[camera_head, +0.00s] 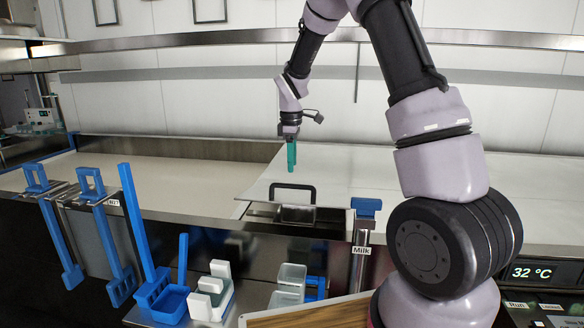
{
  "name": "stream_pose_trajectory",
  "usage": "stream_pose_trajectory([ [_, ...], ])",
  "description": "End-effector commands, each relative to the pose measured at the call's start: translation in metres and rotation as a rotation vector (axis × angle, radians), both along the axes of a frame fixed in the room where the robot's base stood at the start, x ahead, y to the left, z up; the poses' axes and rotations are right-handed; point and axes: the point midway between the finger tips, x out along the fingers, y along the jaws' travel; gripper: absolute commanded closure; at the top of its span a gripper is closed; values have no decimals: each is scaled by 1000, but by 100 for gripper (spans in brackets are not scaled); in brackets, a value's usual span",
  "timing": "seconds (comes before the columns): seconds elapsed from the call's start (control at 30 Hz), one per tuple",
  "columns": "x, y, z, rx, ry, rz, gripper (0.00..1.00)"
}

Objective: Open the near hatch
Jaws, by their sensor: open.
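A pale flat hatch panel (340,180) lies on top of the steel vat at centre right, looking closed. A black bar handle (292,187) stands up near its front left corner. My gripper (291,168) points down with teal fingers just above and behind the handle, as seen in the picture. The fingers look apart from the handle, though the depth is hard to judge. My gripper is open and holds nothing visible. My arm hides part of the panel's right side.
Blue long-handled tools (110,240) hang along the vat's front at left. Below are a blue scoop (168,303), white moulds (212,290) and clear containers (290,280). A "Milk" label (361,250) marks a blue-topped post. A steel rail (200,40) crosses behind.

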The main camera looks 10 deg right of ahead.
Motion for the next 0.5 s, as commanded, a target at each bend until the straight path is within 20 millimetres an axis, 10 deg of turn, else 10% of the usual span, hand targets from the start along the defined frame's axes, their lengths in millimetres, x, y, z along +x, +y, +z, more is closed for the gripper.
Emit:
stream_pose_trajectory([
  [0.5, 0, 0, 24, 0, 0, 0, 48],
])
